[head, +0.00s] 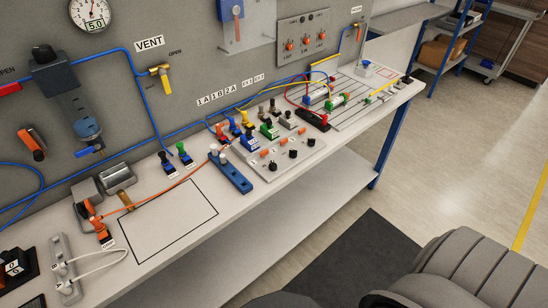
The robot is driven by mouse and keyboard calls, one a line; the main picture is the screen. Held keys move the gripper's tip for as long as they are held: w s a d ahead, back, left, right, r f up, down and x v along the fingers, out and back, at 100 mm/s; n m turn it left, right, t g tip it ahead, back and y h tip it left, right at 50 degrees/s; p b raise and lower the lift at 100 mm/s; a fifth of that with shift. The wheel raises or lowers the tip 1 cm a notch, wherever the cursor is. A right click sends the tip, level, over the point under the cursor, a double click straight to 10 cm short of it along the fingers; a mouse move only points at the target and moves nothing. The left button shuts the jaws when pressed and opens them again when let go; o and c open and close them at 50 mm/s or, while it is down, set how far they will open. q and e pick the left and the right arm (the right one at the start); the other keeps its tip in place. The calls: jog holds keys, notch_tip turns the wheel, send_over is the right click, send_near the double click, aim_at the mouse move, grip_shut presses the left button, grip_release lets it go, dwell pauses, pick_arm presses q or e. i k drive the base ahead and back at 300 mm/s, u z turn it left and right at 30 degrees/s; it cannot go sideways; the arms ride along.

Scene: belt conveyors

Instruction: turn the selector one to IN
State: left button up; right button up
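A grey wall panel (304,40) at the upper middle carries three orange knobs in a row: left (290,46), middle (306,41) and right (322,36). Small labels sit under them, too small to read for certain. A sloped light panel (280,158) on the bench carries three black knobs: left (272,166), middle (293,154) and right (311,142). I cannot tell from the lettering which knob is selector one or which way it points. Neither of my grippers shows in the head view.
Coloured connectors and a blue block (230,171) crowd the bench around the sloped panel. Blue tubing (143,97) and a yellow valve handle (167,82) are on the wall.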

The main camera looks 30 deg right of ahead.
aim_at(273, 167)
jog(key=z, duration=0.5)
jog(key=k, duration=1.25)
jog(key=z, duration=1.05)
jog(key=i, duration=1.35)
jog(key=u, duration=0.7)
